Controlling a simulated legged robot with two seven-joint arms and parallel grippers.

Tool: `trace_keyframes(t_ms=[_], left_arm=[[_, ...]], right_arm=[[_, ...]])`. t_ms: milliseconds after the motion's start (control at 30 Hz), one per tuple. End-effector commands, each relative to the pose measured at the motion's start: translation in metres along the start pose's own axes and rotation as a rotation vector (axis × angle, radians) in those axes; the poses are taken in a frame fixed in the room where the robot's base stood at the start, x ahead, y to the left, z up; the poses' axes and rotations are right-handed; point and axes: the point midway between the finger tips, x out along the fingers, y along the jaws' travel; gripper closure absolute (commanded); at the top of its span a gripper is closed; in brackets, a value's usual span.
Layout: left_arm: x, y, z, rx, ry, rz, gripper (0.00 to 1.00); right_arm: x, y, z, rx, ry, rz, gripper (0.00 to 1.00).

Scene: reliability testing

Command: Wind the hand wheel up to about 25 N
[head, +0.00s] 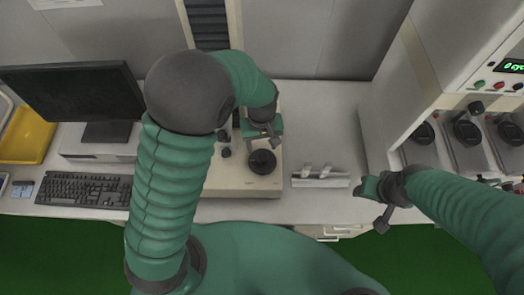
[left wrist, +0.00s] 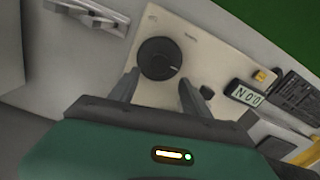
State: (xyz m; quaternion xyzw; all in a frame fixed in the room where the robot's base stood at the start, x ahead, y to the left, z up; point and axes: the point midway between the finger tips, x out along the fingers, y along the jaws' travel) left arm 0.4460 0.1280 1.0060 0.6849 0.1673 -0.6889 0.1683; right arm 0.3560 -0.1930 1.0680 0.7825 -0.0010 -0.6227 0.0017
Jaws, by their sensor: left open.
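The hand wheel is a round black knob (head: 262,162) on the front of a cream tester base (head: 240,185). It also shows in the left wrist view (left wrist: 159,58), with a small light mark at its rim. My left gripper (head: 264,139) is just behind the wheel in the head view. In the left wrist view its two fingers (left wrist: 161,92) are apart and empty, pointing toward the wheel from either side of its near edge. A small display (left wrist: 246,95) appears upside down and seems to read 0.0 N. My right gripper (head: 372,203) hangs over the bench's front right, away from the wheel.
A white rack (head: 320,182) with small pieces lies right of the tester. A monitor (head: 75,90), keyboard (head: 85,190) and yellow tray (head: 28,135) are at left. A cabinet with black dials (head: 466,132) stands at right. The bench (head: 315,115) behind the rack is clear.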

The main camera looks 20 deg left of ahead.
Motion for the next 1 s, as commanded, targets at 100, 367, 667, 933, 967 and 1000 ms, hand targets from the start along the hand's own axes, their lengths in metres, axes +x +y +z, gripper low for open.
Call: trace_keyframes(t_ms=[100, 367, 667, 933, 967, 1000], left_arm=[[0.028, -0.001, 0.002, 0.002, -0.003, -0.004, 0.44], [0.058, -0.001, 0.002, 0.001, 0.001, 0.001, 0.44], [0.059, 0.0, 0.001, 0.002, 0.001, 0.001, 0.52], [0.059, -0.001, 0.002, 0.002, 0.001, 0.001, 0.88], [0.059, -0.001, 0.002, 0.002, 0.001, 0.001, 0.92], [0.059, -0.001, 0.002, 0.002, 0.001, 0.001, 0.97]], right_arm=[[-0.002, 0.0, -0.001, 0.0, 0.0, 0.0, 0.48], [-0.003, 0.0, -0.001, 0.001, 0.0, 0.0, 0.48], [-0.003, 0.0, -0.001, 0.0, 0.0, 0.0, 0.48], [-0.003, 0.0, -0.001, 0.0, 0.0, 0.0, 0.48], [-0.003, 0.0, -0.001, 0.0, 0.0, 0.0, 0.48], [-0.003, 0.0, -0.001, 0.001, 0.0, 0.0, 0.48]])
